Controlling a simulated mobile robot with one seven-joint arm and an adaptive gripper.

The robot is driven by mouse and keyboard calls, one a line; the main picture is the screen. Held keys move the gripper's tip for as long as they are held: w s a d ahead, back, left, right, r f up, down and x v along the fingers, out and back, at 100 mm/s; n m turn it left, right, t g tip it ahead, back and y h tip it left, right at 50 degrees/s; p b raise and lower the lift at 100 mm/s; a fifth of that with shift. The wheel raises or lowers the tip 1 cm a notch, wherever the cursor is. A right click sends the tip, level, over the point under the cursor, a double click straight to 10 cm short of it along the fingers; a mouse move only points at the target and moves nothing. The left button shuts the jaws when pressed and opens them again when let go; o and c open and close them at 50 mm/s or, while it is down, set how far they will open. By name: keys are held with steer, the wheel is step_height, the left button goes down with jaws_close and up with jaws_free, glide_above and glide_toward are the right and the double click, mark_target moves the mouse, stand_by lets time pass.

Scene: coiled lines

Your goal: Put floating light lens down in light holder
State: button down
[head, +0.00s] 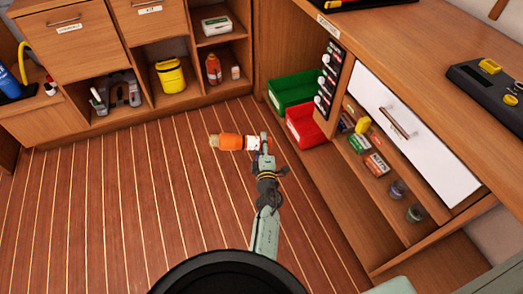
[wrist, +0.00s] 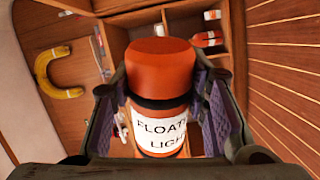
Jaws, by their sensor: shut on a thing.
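The floating light (head: 230,142) is an orange cylinder with a white band, and its pale tan end points left in the head view. My gripper (head: 264,146) is shut on it near its right end and holds it over the floor, lying sideways. In the wrist view the light (wrist: 160,75) sits between both finger pads, with its white label and orange end showing. The light holder is not clear. A grey bracket-like object (head: 125,92) stands in a low compartment at the back left, but I cannot tell if it is the holder.
A yellow container (head: 170,76) and an orange bottle (head: 213,68) stand in the back compartments. Green (head: 293,92) and red (head: 305,125) bins sit in the right cabinet. A white drawer front (head: 400,130) is above a shelf of small items. The striped floor (head: 120,200) is clear.

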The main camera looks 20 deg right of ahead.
step_height(320, 180, up, 2)
steer(key=n+b, duration=0.1)
steer(key=n, duration=0.5)
steer(key=shift+n, duration=0.4)
steer(key=n, duration=0.2)
steer(key=r+n, duration=0.1)
steer(key=shift+r+n, duration=0.2)
steer(key=shift+n, duration=0.2)
steer(key=n, duration=0.2)
steer(key=r+n, duration=0.1)
steer(key=n, duration=0.1)
steer(key=shift+r, duration=0.1)
steer(key=n, duration=0.3)
steer(key=r+n, duration=0.1)
steer(key=n, duration=0.1)
steer(key=shift+r+n, duration=0.15)
steer(key=shift+n, duration=0.25)
steer(key=shift+a, duration=0.1)
